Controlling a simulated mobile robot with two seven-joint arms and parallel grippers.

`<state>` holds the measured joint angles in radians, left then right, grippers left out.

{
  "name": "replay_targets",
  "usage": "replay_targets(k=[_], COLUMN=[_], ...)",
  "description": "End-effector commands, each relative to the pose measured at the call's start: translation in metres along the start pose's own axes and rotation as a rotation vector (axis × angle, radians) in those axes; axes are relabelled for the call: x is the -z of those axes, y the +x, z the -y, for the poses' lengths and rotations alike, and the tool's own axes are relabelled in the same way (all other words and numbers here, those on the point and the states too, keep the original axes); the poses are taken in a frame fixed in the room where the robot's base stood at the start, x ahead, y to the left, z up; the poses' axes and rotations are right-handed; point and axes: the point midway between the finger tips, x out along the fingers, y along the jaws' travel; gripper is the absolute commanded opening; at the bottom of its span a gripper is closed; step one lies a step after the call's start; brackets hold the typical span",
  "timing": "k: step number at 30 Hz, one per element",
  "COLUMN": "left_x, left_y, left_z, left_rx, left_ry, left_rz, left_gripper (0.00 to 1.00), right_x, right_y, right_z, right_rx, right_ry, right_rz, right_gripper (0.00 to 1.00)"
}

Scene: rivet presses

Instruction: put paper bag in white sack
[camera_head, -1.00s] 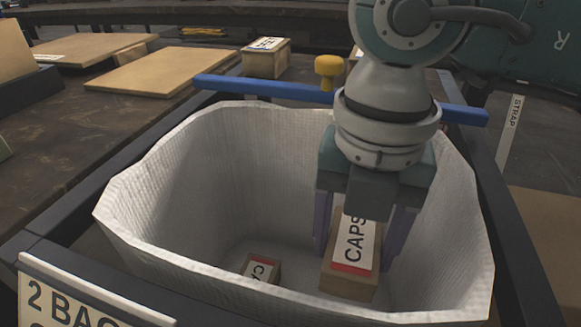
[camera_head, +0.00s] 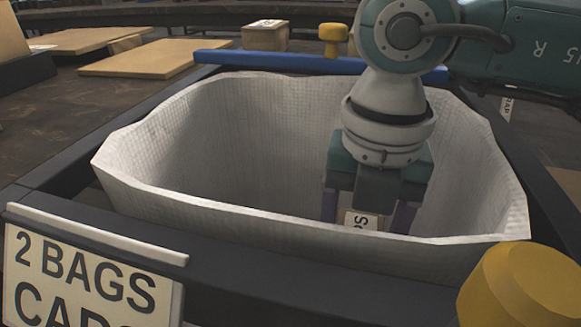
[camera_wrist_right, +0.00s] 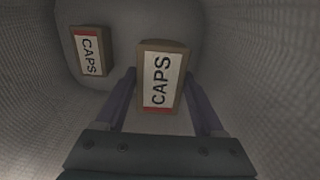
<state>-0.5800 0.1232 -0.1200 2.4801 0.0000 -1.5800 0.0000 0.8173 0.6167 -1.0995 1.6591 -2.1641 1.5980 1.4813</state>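The white sack (camera_head: 240,110) stands open in a dark frame in the head view. My right gripper (camera_head: 370,215) reaches down inside it, at the right. It is shut on a brown paper bag (camera_head: 362,221) with a white CAPS label, mostly hidden by the sack's front rim. In the right wrist view this paper bag (camera_wrist_right: 163,77) sits between the fingertips of my right gripper (camera_wrist_right: 160,85). A second CAPS bag (camera_wrist_right: 89,52) lies on the sack floor to its left, apart from it. My left gripper is not in view.
A sign (camera_head: 85,275) reading "2 BAGS" hangs on the frame's front. A blue bar (camera_head: 270,62) crosses behind the sack. Yellow knobs stand at the back (camera_head: 333,38) and front right (camera_head: 520,290). A box (camera_head: 265,36) and flat boards (camera_head: 145,60) lie on the table behind.

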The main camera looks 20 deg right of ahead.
Motion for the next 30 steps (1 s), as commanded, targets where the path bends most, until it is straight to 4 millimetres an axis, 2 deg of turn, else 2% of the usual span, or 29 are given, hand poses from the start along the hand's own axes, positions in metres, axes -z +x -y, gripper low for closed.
replay_targets(k=[1, 7, 14, 17, 30], left_x=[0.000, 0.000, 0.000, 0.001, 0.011], left_y=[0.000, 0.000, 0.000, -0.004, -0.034], left_z=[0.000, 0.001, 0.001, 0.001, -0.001], left_rx=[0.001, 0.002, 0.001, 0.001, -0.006], left_ry=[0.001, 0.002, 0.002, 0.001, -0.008], left_rz=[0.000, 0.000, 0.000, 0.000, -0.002], left_gripper=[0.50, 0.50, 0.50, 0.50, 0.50], right_x=[0.000, 0.000, 0.000, 0.000, 0.000], right_y=[0.000, 0.000, 0.000, -0.006, -0.087], right_z=[0.000, 0.000, 0.000, 0.000, 0.000], right_rx=[0.000, 0.000, 0.001, 0.000, -0.001], right_ry=[0.000, 0.000, 0.000, 0.000, -0.001], right_rz=[0.000, 0.000, 0.000, 0.000, 0.002], right_gripper=[0.76, 0.99, 1.00, 1.00, 1.00])
